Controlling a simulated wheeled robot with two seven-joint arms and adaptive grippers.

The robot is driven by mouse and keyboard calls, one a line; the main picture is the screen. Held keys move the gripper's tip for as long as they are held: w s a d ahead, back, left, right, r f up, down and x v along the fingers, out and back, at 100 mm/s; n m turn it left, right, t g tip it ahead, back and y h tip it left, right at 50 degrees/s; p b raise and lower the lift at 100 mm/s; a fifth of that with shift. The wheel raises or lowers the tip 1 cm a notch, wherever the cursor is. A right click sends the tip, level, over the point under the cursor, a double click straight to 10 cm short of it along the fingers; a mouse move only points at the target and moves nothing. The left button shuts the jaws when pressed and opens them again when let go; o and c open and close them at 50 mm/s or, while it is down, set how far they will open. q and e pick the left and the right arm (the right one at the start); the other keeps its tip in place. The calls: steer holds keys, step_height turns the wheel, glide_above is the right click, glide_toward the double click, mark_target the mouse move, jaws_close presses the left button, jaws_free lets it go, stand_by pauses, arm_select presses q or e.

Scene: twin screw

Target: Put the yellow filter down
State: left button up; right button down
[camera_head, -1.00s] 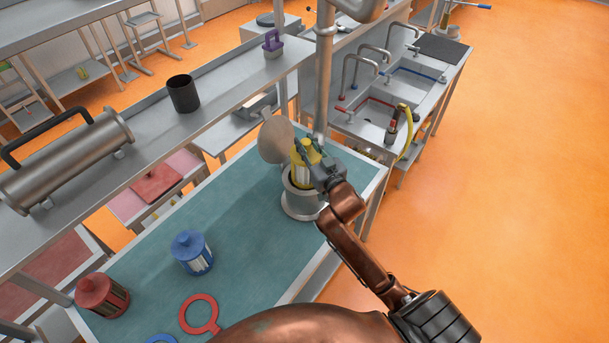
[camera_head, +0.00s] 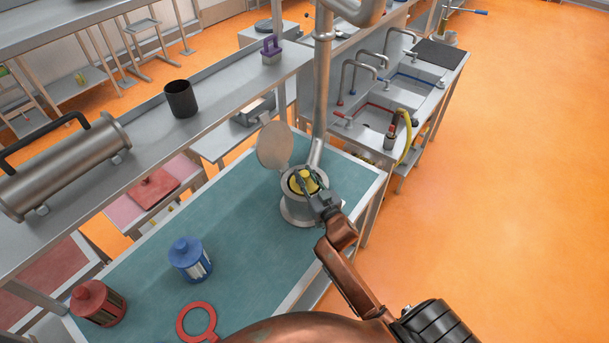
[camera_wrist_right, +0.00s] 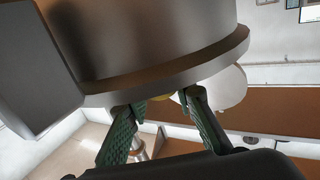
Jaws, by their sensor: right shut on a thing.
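The yellow filter (camera_head: 305,182) sits low inside the metal housing (camera_head: 300,210) on the green table in the head view, with mainly its yellow top showing above the rim. My right gripper (camera_head: 316,194) is at the rim, its fingers shut on the filter's top. In the right wrist view, the fingers (camera_wrist_right: 162,112) reach past the housing's rim (camera_wrist_right: 175,82), and only a sliver of yellow shows between them. The filter's lower part is hidden by the housing. The housing's round lid (camera_head: 274,146) stands open behind it. My left gripper is not in view.
A blue filter (camera_head: 190,260) and a red filter (camera_head: 98,302) stand on the green table (camera_head: 245,235). A red ring tool (camera_head: 196,322) lies near the front. A vertical pipe (camera_head: 321,90) rises behind the housing. The table's middle is clear.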

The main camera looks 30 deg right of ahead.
steer(key=shift+f, duration=0.1)
steer(key=c, duration=1.6)
jaws_free()
steer(key=shift+r, duration=0.2)
steer(key=shift+s+f, duration=0.15)
steer(key=shift+s, duration=0.2)
steer(key=s, duration=0.7)
steer(key=s+a+b, duration=0.1)
steer(key=s, duration=0.3)
steer(key=shift+s, duration=0.1)
